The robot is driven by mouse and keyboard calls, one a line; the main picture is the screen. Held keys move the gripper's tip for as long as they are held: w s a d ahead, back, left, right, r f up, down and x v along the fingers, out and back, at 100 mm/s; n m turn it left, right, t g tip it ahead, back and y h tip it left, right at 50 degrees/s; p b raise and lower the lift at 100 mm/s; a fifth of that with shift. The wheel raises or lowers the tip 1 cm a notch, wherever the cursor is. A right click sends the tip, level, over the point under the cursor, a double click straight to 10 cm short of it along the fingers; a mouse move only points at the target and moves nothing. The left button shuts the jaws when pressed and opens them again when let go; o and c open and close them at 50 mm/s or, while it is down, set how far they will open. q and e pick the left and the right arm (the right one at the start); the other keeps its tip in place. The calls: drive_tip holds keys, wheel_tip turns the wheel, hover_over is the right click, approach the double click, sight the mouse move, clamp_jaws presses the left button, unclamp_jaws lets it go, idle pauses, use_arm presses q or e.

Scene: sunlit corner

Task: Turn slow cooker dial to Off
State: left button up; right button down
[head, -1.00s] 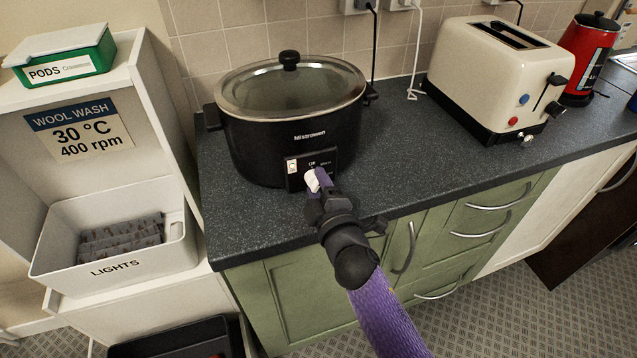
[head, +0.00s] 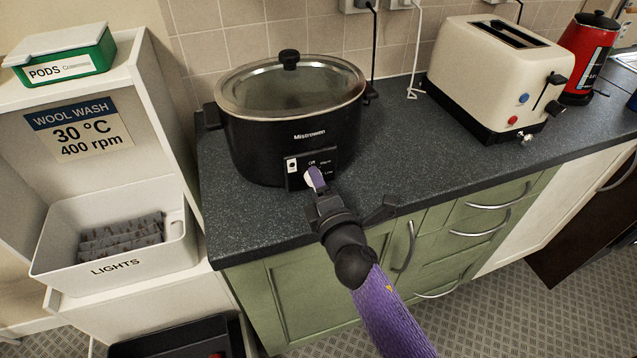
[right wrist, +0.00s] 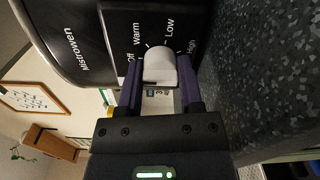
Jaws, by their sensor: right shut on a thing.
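The black slow cooker (head: 290,130) with a glass lid stands on the counter. Its front control panel (head: 297,168) carries the dial labels. The pale dial (right wrist: 160,66) sits between the purple fingers of my right gripper (right wrist: 158,84), which is shut on it. The labels Off, Warm, Low and High show around the dial in the right wrist view. I cannot tell surely which label the dial points at. In the head view my right gripper (head: 316,182) reaches the panel from the front and hides most of the dial. My left gripper is not in view.
A cream toaster (head: 495,80) and a red kettle (head: 588,58) stand on the counter (head: 400,150) to the right. The counter between cooker and toaster is clear. A white shelf unit on the left holds a LIGHTS bin (head: 110,255) and a green pods box (head: 64,58).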

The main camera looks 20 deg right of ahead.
idle(0.3)
drive_tip(key=shift+c, duration=1.4)
unclamp_jaws()
drive_tip(key=s, duration=1)
drive_tip(key=shift+d, duration=0.15)
